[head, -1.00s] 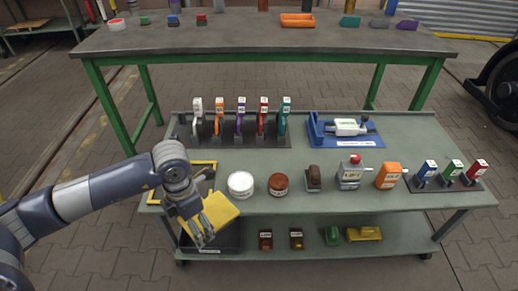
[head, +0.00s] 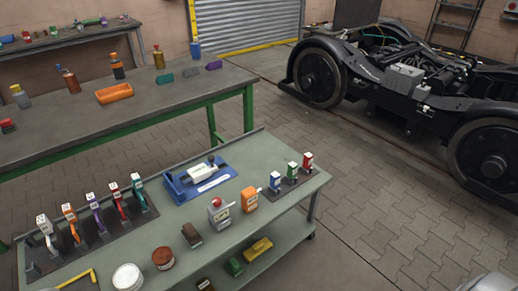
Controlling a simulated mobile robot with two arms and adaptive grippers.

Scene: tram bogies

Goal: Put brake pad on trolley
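The trolley (head: 225,246) is a grey-green two-shelf cart in the lower left and middle of the head view, cut off by the bottom edge. I cannot make out for certain which thing is the brake pad. The yellow piece seen at my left gripper a second ago is out of view. Neither of my grippers is in view.
The workbench (head: 113,120) stands behind the trolley, with an orange tray (head: 115,95) and bottles on it. A black bogie (head: 421,88) with large wheels stands at the upper right. The paved floor (head: 375,190) between trolley and bogie is clear.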

